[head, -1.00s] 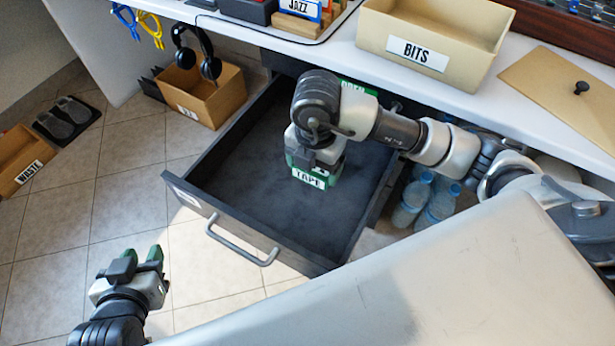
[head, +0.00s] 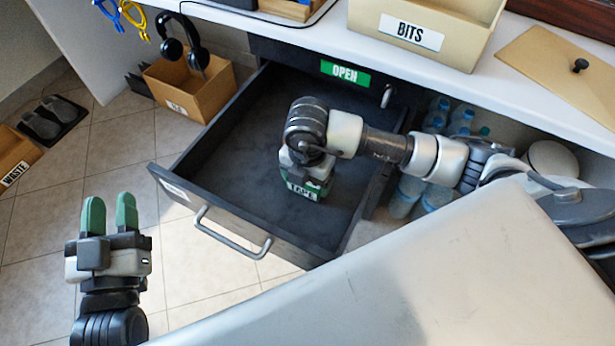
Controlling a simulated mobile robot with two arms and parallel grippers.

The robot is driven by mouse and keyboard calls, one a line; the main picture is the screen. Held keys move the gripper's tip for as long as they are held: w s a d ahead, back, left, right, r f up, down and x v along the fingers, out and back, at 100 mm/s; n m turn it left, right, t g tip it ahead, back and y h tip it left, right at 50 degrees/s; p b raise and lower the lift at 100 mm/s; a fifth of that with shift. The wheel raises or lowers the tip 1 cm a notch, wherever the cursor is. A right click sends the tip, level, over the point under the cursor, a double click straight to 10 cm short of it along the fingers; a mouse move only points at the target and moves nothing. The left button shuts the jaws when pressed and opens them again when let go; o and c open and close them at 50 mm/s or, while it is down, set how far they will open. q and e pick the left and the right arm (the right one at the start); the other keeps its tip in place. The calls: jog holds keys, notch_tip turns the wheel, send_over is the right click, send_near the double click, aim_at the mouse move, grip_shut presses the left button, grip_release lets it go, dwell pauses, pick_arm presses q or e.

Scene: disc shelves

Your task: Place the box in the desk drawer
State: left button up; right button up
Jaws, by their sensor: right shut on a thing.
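The desk drawer (head: 240,122) is pulled open below the white desk top, with a dark bare floor inside. The box, green with a white TAPE label (head: 302,191), is over the drawer's front right part, mostly covered by my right gripper (head: 308,172). My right gripper is shut on the box from above. I cannot tell whether the box touches the drawer floor. My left gripper (head: 109,215) is open and empty, with green fingertips, over the tiled floor left of the drawer.
A BITS bin (head: 420,40) and a tan lid (head: 560,75) lie on the desk top (head: 480,90). A cardboard box (head: 190,88) stands left of the drawer, under hanging headphones (head: 183,42). Water bottles (head: 405,195) stand right of the drawer. A green OPEN sign (head: 345,72) is behind the drawer.

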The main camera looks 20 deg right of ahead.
jog(key=shift+f, duration=0.1)
jog(key=o, duration=0.8)
jog(key=shift+o, duration=0.2)
